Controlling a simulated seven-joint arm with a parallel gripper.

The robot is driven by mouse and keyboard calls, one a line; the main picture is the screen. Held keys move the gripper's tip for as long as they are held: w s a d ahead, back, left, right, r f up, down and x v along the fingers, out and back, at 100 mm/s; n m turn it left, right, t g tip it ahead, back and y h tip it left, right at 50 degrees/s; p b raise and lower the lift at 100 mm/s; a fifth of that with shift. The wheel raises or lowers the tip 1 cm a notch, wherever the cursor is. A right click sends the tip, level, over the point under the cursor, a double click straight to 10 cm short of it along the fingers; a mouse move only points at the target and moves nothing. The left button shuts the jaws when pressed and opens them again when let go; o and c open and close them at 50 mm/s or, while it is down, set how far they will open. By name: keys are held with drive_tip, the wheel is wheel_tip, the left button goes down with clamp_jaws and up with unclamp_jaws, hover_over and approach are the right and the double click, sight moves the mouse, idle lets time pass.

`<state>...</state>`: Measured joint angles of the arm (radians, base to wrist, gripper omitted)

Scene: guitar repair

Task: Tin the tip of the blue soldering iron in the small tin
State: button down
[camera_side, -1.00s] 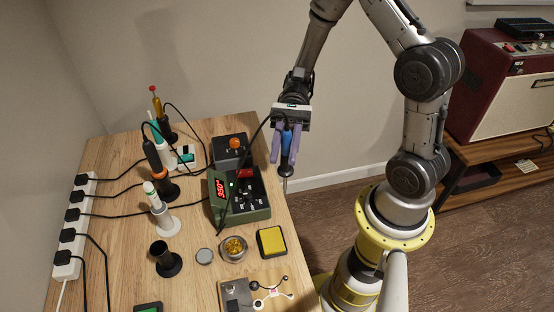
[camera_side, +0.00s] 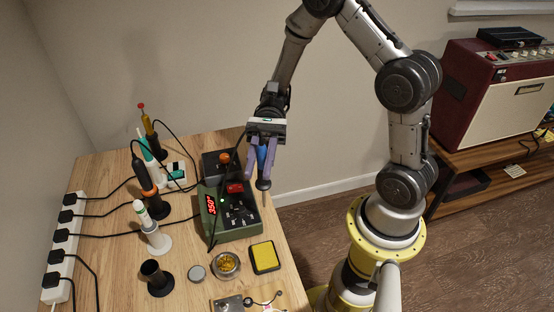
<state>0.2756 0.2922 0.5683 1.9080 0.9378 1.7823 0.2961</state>
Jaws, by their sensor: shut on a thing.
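My gripper (camera_side: 262,162) is shut on the blue soldering iron (camera_side: 262,156), which hangs upright with its tip down. A cord trails from the iron past the green station. The gripper holds the iron above the right edge of the table, beside the green soldering station (camera_side: 230,213). The iron's tip is thin and hard to make out. A small round grey tin (camera_side: 197,273) lies flat on the table, in front of the station. Next to it is a round metal dish (camera_side: 226,265) with golden contents. I cannot tell for sure which is the tin for tinning.
A yellow sponge pad (camera_side: 264,257) lies right of the dish. An empty black stand (camera_side: 157,278) is to the left. Several other irons, including an orange-and-black one (camera_side: 143,176), stand behind, with cords to a power strip (camera_side: 62,247). A circuit part lies at the front.

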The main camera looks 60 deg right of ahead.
drive_tip(key=w+a+f, duration=0.1)
drive_tip(key=w+a, duration=0.3)
drive_tip(key=a, duration=0.5)
drive_tip(key=w+a, duration=0.4)
drive_tip(key=a, duration=0.5)
wheel_tip(320, 180, down, 7)
drive_tip(key=shift+r, duration=0.15)
drive_tip(key=shift+s+d+f, duration=0.1)
drive_tip(key=shift+f, duration=0.2)
idle(0.6)
drive_tip(key=shift+f, duration=0.4)
idle(1.1)
idle(1.3)
wheel_tip(320, 180, up, 7)
idle(0.9)
drive_tip(key=shift+d, duration=0.1)
